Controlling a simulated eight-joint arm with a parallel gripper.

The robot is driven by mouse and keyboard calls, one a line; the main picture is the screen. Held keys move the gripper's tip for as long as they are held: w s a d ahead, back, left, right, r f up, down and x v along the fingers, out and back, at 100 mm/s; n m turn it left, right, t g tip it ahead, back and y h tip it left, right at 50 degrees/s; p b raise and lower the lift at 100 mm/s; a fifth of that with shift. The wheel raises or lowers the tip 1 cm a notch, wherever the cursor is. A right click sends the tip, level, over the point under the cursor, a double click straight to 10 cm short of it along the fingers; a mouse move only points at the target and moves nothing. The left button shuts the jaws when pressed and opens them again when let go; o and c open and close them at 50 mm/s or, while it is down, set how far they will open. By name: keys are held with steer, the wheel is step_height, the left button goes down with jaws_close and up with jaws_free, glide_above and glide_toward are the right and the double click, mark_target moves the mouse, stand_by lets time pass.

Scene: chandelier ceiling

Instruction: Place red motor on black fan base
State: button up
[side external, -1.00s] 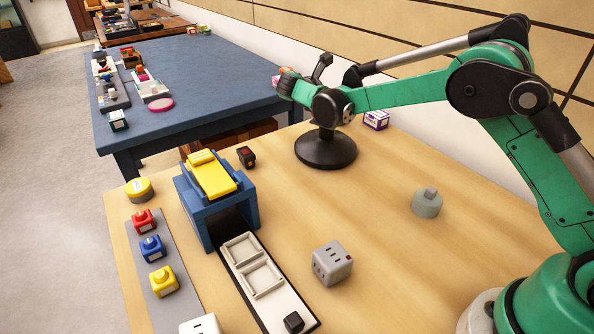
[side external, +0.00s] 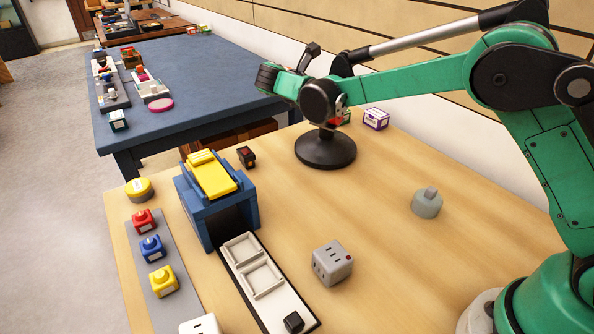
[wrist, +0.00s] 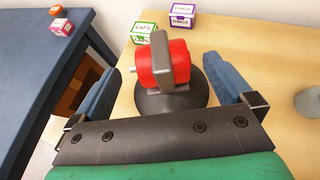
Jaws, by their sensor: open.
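The red motor (wrist: 163,64) is a red cylinder with a grey bar across its front and a pale shaft at its left. In the wrist view it appears upright over the black fan base (wrist: 170,100); whether it rests on it is hidden. My gripper (wrist: 161,70) is open, with one blue finger on each side of the motor and gaps to both. In the side view the round black fan base (side external: 325,152) stands on the wooden table under my gripper. A small red part (side external: 341,108) shows beside my wrist; most of the motor is hidden there.
Small labelled boxes, one green (wrist: 144,31) and one purple (side external: 376,119), stand behind the base. A blue press-like stand (side external: 218,205), a grey cube (side external: 332,263) and a grey knob (side external: 426,203) occupy the table. A blue table (side external: 200,80) lies beyond.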

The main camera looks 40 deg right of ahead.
steer(key=v, duration=0.5)
steer(key=s+f+m+t+y, duration=0.2)
steer(key=s+m+y, duration=0.9)
steer(key=s+m, duration=0.9)
steer(key=shift+f+m+t, duration=0.3)
steer(key=shift+f+m, duration=0.05)
steer(key=shift+m, duration=0.85)
